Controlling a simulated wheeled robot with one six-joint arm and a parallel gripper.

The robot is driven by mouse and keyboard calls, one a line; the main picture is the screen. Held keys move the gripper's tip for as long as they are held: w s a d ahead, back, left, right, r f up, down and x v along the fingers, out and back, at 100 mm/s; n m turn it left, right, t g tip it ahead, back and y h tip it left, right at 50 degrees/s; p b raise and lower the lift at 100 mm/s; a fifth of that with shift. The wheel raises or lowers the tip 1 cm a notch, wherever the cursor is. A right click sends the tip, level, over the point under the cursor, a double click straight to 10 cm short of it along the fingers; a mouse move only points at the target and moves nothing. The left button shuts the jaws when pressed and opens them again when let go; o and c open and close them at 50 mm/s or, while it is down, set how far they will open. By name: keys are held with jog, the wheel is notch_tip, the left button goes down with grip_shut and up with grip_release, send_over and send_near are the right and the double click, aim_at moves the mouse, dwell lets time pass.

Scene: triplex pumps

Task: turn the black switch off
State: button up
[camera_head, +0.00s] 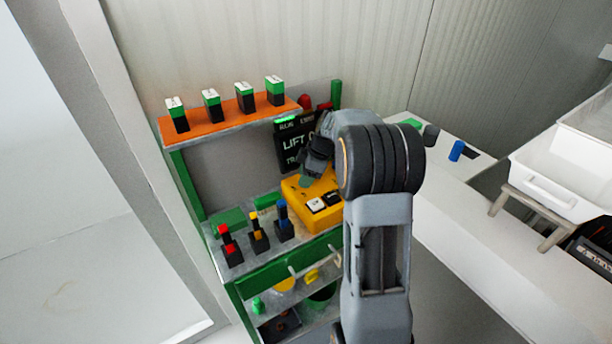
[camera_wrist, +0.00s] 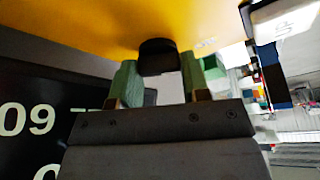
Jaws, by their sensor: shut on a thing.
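A yellow box (camera_head: 296,211) stands on the green workbench. In the wrist view the yellow box (camera_wrist: 90,22) fills the top. A black switch, a short rounded knob (camera_wrist: 158,52), sticks out of it. My gripper (camera_wrist: 165,72) has its green fingers on both sides of this knob and is shut on it. In the head view my gripper (camera_head: 306,181) is at the box's far left part and hides the knob. The knob's setting cannot be read.
A black display (camera_head: 290,147) with text stands close behind my gripper. An orange shelf (camera_head: 228,121) with several green-black blocks is above left. Red, yellow and blue switches (camera_head: 257,238) stand left of the box. A white counter (camera_head: 470,215) lies at the right.

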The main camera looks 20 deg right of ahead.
jog(key=shift+f+m+t+b, duration=0.15)
jog(key=shift+m+t+b, duration=0.25)
jog(key=shift+m+b, duration=0.7)
jog(key=m+t+h+b, duration=0.1)
jog(key=m+b, duration=0.1)
jog(key=m, duration=0.1)
jog(key=shift+a, duration=0.1)
jog(key=m, duration=0.2)
jog(key=m+h+b, duration=0.1)
jog(key=shift+r+m+t+h, duration=0.2)
jog(key=shift+m+t+h, duration=0.1)
jog(key=shift+m+t, duration=0.1)
jog(key=shift+m+h, duration=0.5)
jog(key=shift+m, duration=1)
jog(key=o, duration=0.6)
jog(key=shift+o, duration=0.2)
jog(key=v, duration=1.4)
